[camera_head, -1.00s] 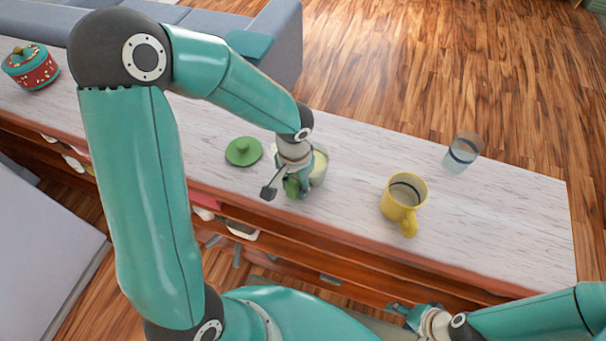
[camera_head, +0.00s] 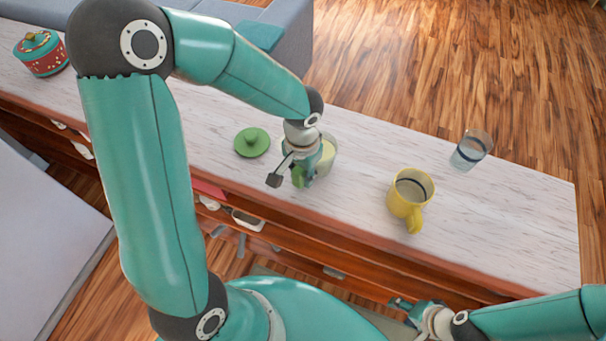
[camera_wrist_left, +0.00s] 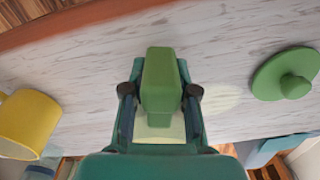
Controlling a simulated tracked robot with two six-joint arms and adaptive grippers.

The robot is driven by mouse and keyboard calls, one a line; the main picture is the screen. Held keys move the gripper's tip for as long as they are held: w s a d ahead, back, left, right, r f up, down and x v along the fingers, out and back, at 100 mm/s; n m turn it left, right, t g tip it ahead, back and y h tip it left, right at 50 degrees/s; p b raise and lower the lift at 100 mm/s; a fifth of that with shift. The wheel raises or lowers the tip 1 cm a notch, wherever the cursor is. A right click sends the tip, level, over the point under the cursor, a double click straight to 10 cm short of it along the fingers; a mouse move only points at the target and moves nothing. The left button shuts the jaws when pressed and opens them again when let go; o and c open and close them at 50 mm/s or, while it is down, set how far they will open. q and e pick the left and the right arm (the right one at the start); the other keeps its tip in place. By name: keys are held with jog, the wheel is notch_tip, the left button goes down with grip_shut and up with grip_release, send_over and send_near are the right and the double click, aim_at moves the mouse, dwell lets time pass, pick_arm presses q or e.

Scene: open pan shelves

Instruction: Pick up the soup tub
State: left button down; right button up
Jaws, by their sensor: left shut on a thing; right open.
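The soup tub (camera_head: 328,152) is a round pale vessel with creamy contents and a green handle. In the head view it is at the middle of the counter, partly hidden behind my left gripper (camera_head: 301,177). My left gripper is shut on the green handle, which shows between its fingers in the left wrist view (camera_wrist_left: 160,82). I cannot tell whether the tub's base touches the counter. A round green lid (camera_head: 252,142) with a knob lies on the counter left of the tub. My right gripper (camera_head: 402,306) is open and empty in front of the counter.
On the pale counter (camera_head: 500,215), a yellow mug (camera_head: 410,195) stands right of the tub, with a clear glass (camera_head: 471,150) beyond it. A red pot with a teal lid (camera_head: 42,54) is at the far left. Open shelves run below the front edge.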

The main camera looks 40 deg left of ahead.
pick_arm(q)
notch_tip(320, 180, up, 18)
jog(key=p, duration=0.1)
jog(key=shift+r, duration=0.2)
jog(key=c, duration=1.5)
grip_release()
grip_shut()
